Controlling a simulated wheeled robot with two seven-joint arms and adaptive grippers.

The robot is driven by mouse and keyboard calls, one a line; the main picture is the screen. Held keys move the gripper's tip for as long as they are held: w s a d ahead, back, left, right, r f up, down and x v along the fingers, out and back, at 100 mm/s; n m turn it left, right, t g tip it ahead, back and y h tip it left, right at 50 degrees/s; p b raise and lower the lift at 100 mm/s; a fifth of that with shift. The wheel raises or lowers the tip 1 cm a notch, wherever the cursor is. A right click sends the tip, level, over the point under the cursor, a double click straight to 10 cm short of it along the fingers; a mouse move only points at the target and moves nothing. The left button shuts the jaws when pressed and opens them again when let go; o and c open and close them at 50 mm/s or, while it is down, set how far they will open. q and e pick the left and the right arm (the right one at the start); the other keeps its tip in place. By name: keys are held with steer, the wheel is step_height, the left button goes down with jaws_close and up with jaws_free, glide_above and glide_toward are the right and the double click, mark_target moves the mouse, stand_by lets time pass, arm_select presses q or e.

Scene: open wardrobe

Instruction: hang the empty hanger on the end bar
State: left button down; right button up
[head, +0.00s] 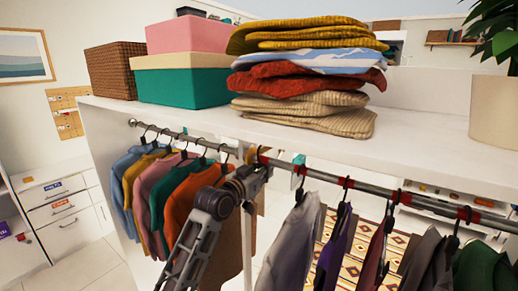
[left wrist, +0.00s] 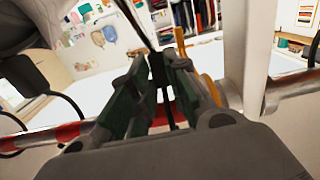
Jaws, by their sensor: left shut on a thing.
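My left gripper (head: 258,172) is raised at the clothes rail, near the middle upright of the wardrobe. In the left wrist view its two fingers (left wrist: 160,85) are closed around a thin dark piece (left wrist: 157,72), which looks like part of the black hanger. The rest of the hanger is hidden in both views. The bar with red marks (head: 380,193) runs to the right from the gripper, and a red stretch of bar (left wrist: 60,133) passes close by in the left wrist view. I cannot tell whether the hanger touches the bar. My right gripper is not in view.
Coloured shirts (head: 180,197) hang on the left bar (head: 170,133). Darker garments (head: 330,245) hang on the right bar. The shelf (head: 420,140) above carries boxes (head: 180,80), folded clothes (head: 305,75) and a plant pot (head: 494,110). A white upright (left wrist: 258,50) stands close beside the fingers.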

arm_select(q)
steer(key=shift+s+r, duration=0.15)
steer(key=shift+r, duration=0.85)
steer(key=shift+d+f, duration=0.1)
steer(key=shift+f, duration=0.15)
steer(key=shift+f+b, duration=0.85)
steer(key=shift+f, duration=1.05)
steer(key=c, duration=1.3)
jaws_free()
steer(key=shift+f, duration=0.1)
steer(key=shift+s, duration=0.1)
steer(key=v, duration=1.1)
steer(key=shift+s+a, duration=0.3)
